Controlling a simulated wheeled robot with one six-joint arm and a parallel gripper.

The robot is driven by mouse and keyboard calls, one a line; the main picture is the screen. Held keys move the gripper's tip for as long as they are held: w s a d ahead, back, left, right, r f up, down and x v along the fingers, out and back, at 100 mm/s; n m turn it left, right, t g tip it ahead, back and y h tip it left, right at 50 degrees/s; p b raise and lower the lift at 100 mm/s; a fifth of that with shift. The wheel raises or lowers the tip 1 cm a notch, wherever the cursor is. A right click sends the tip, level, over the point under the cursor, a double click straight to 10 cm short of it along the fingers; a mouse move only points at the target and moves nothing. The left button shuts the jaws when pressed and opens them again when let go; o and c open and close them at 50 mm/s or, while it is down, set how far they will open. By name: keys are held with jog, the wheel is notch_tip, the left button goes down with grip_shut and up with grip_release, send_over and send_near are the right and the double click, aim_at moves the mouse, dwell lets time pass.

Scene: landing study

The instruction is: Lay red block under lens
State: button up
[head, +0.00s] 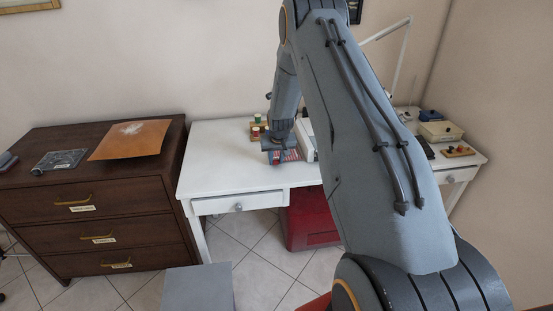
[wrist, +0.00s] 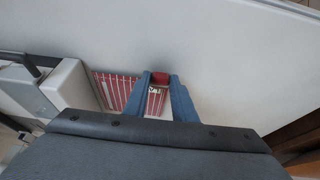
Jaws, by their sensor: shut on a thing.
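My gripper (head: 279,152) is over the white desk, mostly hidden behind its own wrist in the head view. In the wrist view its two blue fingers (wrist: 161,82) are shut on the red block (wrist: 160,78), which shows between the fingertips. A red-and-white striped patch (wrist: 118,92) lies just beneath and left of the fingers; it also shows in the head view (head: 290,155). I cannot tell whether the block touches the surface. I cannot make out a lens for certain; a thin pale lamp-like arm (head: 390,30) rises at the back right, partly hidden by my arm.
A white boxy device (wrist: 65,92) stands close left of the stripes in the wrist view. Small jars (head: 257,131) sit behind the gripper. A beige box (head: 440,131) is at the desk's right. The white desk's left part (head: 215,160) is clear.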

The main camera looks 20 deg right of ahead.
jog(key=shift+f, duration=0.2)
jog(key=shift+f, duration=0.15)
jog(key=o, duration=1)
jog(key=shift+s+r, duration=0.1)
jog(key=shift+r, duration=0.4)
jog(key=b+v, duration=0.3)
jog(key=v, duration=0.7)
jog(key=s+a+r+n+g, duration=0.1)
jog(key=s+a+r, duration=0.1)
jog(key=s+a, duration=0.4)
jog(key=s+a+r+n+g, duration=0.1)
jog(key=s+a+r, duration=0.2)
jog(key=s, duration=1.4)
jog(key=s+a+r+n+g+y, duration=0.1)
jog(key=s+a+r, duration=0.1)
jog(key=s+a, duration=0.8)
jog(key=shift+s+r, duration=0.35)
jog(key=shift+s, duration=0.35)
